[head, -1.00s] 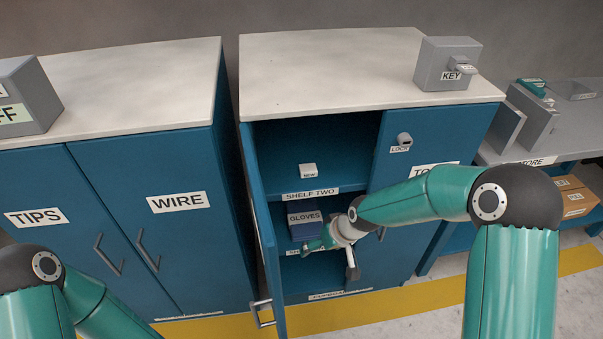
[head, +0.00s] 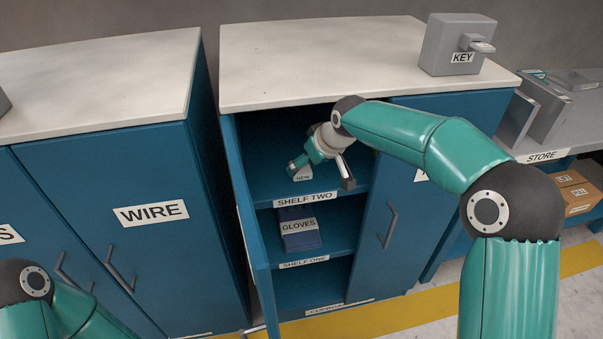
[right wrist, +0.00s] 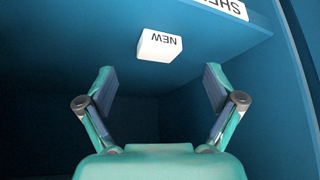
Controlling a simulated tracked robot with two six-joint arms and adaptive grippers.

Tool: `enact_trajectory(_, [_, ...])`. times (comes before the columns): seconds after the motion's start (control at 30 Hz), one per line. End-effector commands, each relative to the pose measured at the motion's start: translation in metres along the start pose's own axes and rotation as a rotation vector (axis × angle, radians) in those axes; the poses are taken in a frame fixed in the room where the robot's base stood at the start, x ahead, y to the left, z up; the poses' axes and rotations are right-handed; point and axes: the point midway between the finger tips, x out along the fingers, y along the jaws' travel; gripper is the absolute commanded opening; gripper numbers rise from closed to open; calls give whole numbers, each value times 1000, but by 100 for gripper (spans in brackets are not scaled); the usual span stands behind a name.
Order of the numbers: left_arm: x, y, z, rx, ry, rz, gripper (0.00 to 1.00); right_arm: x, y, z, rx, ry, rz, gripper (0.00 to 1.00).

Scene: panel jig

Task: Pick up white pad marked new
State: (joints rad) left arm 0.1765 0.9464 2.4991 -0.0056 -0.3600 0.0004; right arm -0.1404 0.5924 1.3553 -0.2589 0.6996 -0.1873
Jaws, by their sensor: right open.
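The white pad marked NEW (head: 303,177) lies on the cupboard's upper shelf, labelled SHELF TWO (head: 305,199). In the head view my right gripper (head: 297,164) is inside the cupboard and partly covers the pad. In the right wrist view the pad (right wrist: 160,47) appears upside down, beyond the two spread fingers of the right gripper (right wrist: 159,74) and roughly centred between them. The fingers are open and hold nothing. Only links of my left arm show at the lower left; its gripper is out of view.
The cupboard's left door (head: 247,215) stands open; its right door (head: 390,190) is shut. A blue GLOVES item (head: 300,242) lies on SHELF ONE below. A grey KEY box (head: 447,50) stands on the cupboard top. A WIRE cabinet (head: 110,170) stands to the left.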

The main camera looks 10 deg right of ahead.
Motion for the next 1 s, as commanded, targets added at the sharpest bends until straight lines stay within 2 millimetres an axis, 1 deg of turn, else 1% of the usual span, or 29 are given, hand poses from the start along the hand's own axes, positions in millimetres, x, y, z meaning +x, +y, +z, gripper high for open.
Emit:
enact_trajectory(0.2, [3,-1,0,0,0,0,40,31,3,2,1,-3,-1,92])
enact_trajectory(0.3, [4,-1,0,0,0,0,40,43,2,1,0,-3,-1,92])
enact_trajectory(0.43, [4,-1,0,0,0,0,40,49,2,0,0,0,-1,92])
enact_trajectory(0.63, [4,-1,0,0,0,0,40,50,2,0,-1,0,-1,92])
enact_trajectory(0.97, [4,-1,0,0,0,0,40,49,2,0,-1,-1,-1,37])
enact_trajectory(1.0, [4,-1,0,0,0,0,40,49,2,0,-1,-1,-1,30])
